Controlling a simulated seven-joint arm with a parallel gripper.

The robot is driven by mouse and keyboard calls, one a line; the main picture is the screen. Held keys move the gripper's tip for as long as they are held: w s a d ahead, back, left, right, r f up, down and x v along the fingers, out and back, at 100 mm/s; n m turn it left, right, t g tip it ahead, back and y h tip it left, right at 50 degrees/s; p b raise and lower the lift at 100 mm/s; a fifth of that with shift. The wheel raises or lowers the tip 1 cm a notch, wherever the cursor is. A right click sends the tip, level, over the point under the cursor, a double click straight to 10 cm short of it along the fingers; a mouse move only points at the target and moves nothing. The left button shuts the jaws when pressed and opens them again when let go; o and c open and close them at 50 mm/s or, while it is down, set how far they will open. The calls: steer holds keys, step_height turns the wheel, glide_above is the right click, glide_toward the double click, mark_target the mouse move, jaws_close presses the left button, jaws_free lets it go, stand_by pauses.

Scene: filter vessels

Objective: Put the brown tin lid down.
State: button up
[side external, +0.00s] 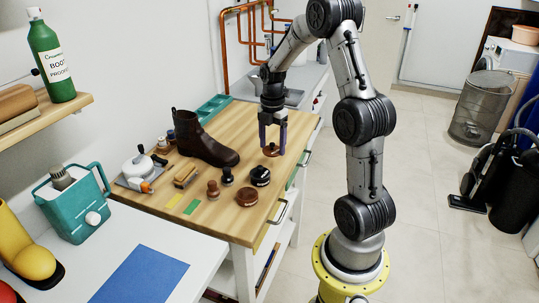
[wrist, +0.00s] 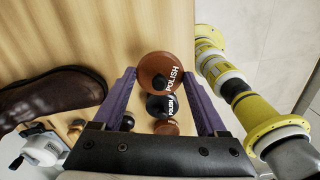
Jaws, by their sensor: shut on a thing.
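My gripper (side external: 272,148) points down over the far right part of the wooden bench top. Its purple fingers are shut on the brown tin lid (side external: 271,151), a round lid lying level between the fingertips. In the wrist view the lid (wrist: 168,66) shows its face with the word POLISH and a small dark round spot. It is at or very near the bench surface; I cannot tell if it touches. A black tin (side external: 260,175) and a brown tin (side external: 247,197) stand nearer the front edge, apart from the lid.
A brown boot (side external: 205,142) stands left of my gripper. Several brushes and small knobbed items, a yellow card (side external: 173,201) and a green card (side external: 192,207) lie toward the front. A teal tray (side external: 213,107) is at the back. Bare wood surrounds the lid; the bench's right edge is close.

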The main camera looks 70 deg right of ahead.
mark_target(270, 148)
steer(key=shift+w+d+f, duration=0.35)
steer(key=shift+w+f, duration=0.05)
steer(key=shift+f, duration=0.2)
steer(key=shift+w+d+f, duration=0.35)
steer(key=shift+f, duration=1.75)
steer(key=shift+f, duration=0.1)
steer(key=o, duration=1.2)
steer(key=shift+o, duration=0.2)
